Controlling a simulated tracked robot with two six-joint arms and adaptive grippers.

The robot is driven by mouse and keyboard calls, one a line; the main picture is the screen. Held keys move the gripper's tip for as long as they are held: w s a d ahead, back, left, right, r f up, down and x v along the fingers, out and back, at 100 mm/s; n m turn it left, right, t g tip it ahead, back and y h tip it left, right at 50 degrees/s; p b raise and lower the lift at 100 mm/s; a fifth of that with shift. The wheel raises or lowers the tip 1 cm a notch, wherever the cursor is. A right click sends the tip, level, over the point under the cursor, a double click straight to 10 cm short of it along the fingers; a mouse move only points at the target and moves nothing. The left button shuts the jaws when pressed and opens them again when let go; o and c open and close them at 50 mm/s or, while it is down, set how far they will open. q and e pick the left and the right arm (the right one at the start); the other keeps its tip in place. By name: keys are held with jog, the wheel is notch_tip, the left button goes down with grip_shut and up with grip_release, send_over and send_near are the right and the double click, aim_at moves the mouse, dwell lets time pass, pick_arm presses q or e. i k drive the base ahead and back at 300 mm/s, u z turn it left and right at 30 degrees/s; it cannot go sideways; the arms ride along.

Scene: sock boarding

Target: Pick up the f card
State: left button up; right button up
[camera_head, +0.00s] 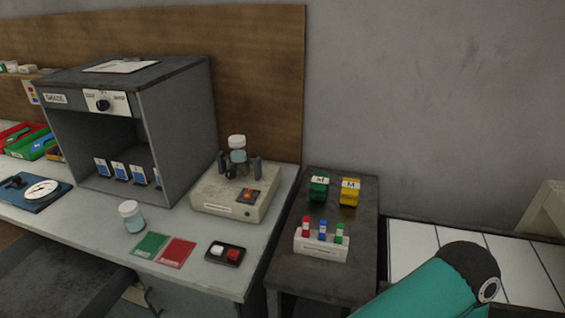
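Several small blue-and-white cards stand in a row inside the grey open-fronted box (178,130). I see a first card (101,167) at the left, a second card (119,171) beside it and a third card (138,174) further right; the box's side wall partly hides the rightmost one. Their letters are too small to read, so I cannot tell which is the f card. Neither gripper is in view. Only a teal arm link of mine shows at the bottom right.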

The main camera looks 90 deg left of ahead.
aim_at(138, 172)
jog(key=z, duration=0.4)
jog(key=i, duration=0.2)
jog(key=u, duration=3.15)
jog(key=i, duration=0.35)
jog(key=u, duration=1.9)
jog(key=k, duration=0.35)
jog(key=u, duration=0.65)
jog(key=i, duration=1.4)
jog(key=z, duration=0.5)
